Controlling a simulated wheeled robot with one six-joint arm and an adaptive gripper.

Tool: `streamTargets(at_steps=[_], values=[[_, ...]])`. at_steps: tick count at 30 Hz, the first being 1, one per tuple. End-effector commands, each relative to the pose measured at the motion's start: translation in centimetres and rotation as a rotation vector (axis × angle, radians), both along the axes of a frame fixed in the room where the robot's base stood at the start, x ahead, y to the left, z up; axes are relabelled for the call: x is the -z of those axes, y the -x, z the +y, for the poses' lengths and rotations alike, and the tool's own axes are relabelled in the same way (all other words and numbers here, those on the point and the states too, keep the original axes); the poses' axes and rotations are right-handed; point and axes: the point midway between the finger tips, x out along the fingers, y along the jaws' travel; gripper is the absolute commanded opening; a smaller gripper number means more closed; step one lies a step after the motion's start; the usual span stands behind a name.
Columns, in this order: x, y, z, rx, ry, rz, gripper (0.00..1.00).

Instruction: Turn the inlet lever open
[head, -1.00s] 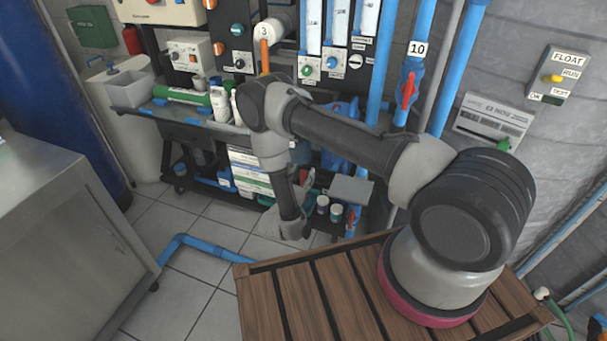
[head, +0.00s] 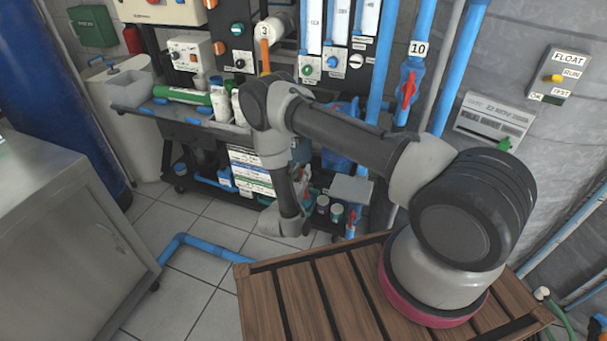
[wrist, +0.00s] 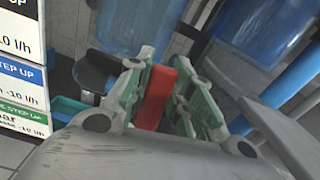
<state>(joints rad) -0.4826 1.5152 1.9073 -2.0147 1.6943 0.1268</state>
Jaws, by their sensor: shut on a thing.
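In the wrist view a red lever (wrist: 156,96) stands between the green-padded fingers of my gripper (wrist: 166,84). The fingers are shut on it. The lever's pivot and valve body are hidden behind the gripper, so I cannot tell how far it is turned. In the head view my arm reaches down in front of the rack, and the fingers and the held lever cannot be made out clearly there. Another red lever (head: 408,90) sits on the blue pipe at the label 10, apart from my arm.
A dark rack shelf (head: 190,130) with bottles and a grey bin (head: 130,88) stands behind my arm. Step labels (wrist: 22,80) and blue containers (wrist: 262,30) lie close around the gripper. A blue floor pipe (head: 205,243) crosses the tiles.

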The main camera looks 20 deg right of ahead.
Motion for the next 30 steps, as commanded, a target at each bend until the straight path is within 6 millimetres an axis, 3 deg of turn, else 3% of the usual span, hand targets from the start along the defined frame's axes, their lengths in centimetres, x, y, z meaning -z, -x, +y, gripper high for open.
streamTargets(at_steps=[8,9,12,23,30], values=[[0.1,0.0,0.1,-0.001,0.011,0.01,0.0],[0.1,0.0,0.1,-0.001,0.011,0.01,0.28],[0.1,0.0,0.1,-0.001,0.011,0.009,0.45],[0.0,0.2,0.3,-0.002,0.011,0.009,0.45],[0.0,3.5,2.9,-0.008,0.012,0.01,0.45]])
